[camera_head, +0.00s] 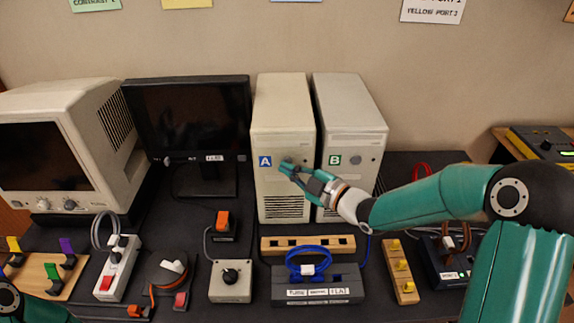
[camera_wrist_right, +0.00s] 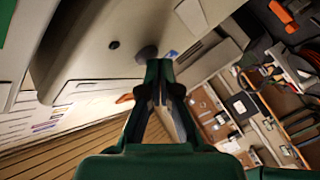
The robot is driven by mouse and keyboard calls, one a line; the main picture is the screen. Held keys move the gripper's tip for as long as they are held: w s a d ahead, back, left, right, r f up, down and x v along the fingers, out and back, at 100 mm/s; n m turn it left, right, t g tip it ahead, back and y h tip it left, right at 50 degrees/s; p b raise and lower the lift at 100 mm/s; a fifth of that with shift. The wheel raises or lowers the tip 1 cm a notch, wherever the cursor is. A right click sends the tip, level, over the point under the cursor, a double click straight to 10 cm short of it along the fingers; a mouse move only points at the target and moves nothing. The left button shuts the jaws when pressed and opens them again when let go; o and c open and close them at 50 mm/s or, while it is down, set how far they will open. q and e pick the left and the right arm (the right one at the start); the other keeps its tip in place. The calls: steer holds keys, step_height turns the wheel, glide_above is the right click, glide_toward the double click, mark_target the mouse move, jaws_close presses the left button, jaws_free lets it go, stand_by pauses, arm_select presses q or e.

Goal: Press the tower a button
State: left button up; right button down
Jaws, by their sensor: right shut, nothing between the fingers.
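Tower A (camera_head: 283,112) is a beige computer case with a blue "A" label (camera_head: 265,161), standing upright at the back middle. My right gripper (camera_head: 286,169) is shut and empty, with its fingertips at the front of tower A, just right of the label. They partly cover the round button there. In the right wrist view a round grey button (camera_wrist_right: 147,52) shows just beyond the tips of my gripper (camera_wrist_right: 159,66). I cannot tell whether the tips touch it. My left gripper is not in view; only part of my left arm shows at the lower left.
Tower B (camera_head: 347,110), with a green label and its own round button (camera_head: 357,160), stands close on the right. A dark monitor (camera_head: 190,115) stands on the left. Several switch boxes, cables and a blue-cabled box (camera_head: 318,285) fill the table in front.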

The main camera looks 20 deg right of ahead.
steer(key=shift+w, duration=0.15)
stand_by(0.6)
steer(key=shift+s+f+b, duration=0.1)
steer(key=shift+s+b, duration=0.1)
steer(key=shift+b, duration=0.3)
steer(key=shift+s+a, duration=0.1)
steer(key=shift+s, duration=0.25)
steer(key=shift+b, duration=0.3)
steer(key=s+a+b, duration=0.1)
steer(key=s+b, duration=0.3)
steer(key=s, duration=0.1)
steer(key=shift+s+a, duration=0.35)
steer(key=shift+s, duration=0.05)
